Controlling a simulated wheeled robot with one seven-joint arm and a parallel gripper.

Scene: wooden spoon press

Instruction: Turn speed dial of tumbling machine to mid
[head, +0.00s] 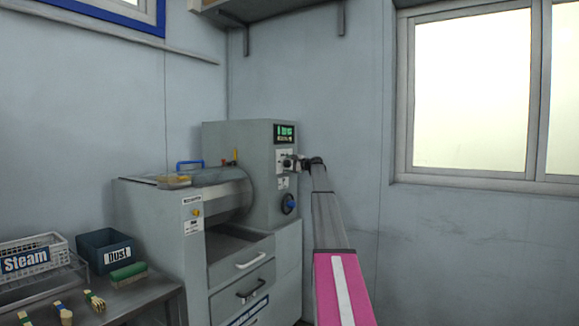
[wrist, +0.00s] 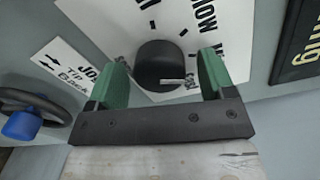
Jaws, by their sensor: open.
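The tumbling machine (head: 222,150) is a grey cabinet with a drum, standing against the wall in the head view. Its dial is a round black knob (wrist: 160,66) with a pale pointer line, on a white lettered plate (wrist: 216,22) in the wrist view. My gripper (wrist: 164,84) has green finger pads, one on each side of the knob, with visible gaps. In the head view my gripper (head: 291,162) is at the machine's front panel and hides most of the dial.
A black handwheel with a blue knob (head: 289,204) sits below the dial; the blue knob also shows in the wrist view (wrist: 22,126). A green display (head: 285,132) is above. A bench with labelled baskets (head: 32,253) stands left.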

